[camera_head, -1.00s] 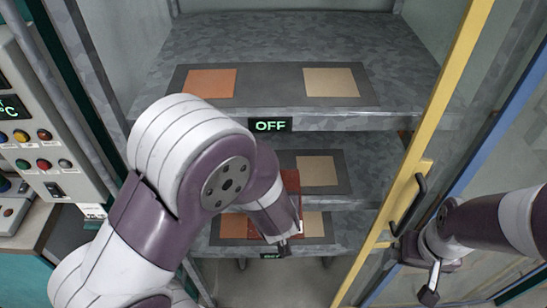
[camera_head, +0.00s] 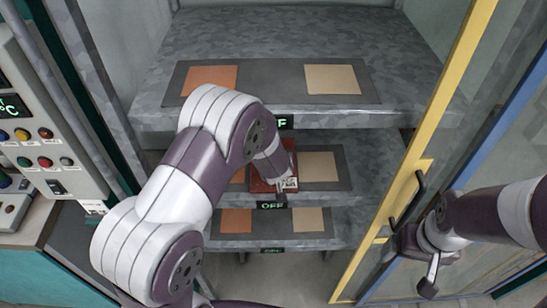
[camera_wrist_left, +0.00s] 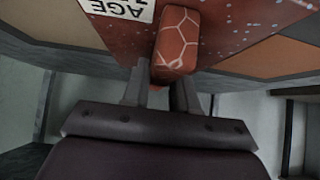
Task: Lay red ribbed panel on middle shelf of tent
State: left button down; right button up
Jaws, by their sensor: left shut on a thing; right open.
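The red panel (camera_head: 262,186) is at the middle shelf (camera_head: 375,170) of the tent, over the left part of its dark mat. It mostly covers the orange square there; the tan square (camera_head: 317,167) beside it is bare. My left gripper (camera_head: 286,184) is shut on the panel's raised rib. In the left wrist view the fingers (camera_wrist_left: 160,88) hold this patterned rib, and the speckled panel (camera_wrist_left: 225,30) bears a white label. I cannot tell whether the panel touches the shelf. My right gripper (camera_head: 430,280) is open, low beside the tent door's handle.
The top shelf (camera_head: 410,60) overhangs the middle one, with an OFF display on its edge, partly hidden by my left arm. The lower shelf (camera_head: 345,225) is below. The yellow-framed door (camera_head: 415,150) stands at the right. A control panel (camera_head: 45,150) is at the left.

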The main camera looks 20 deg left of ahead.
pick_arm(q)
jog(key=c, duration=0.9)
grip_release()
jog(key=shift+f, duration=0.15)
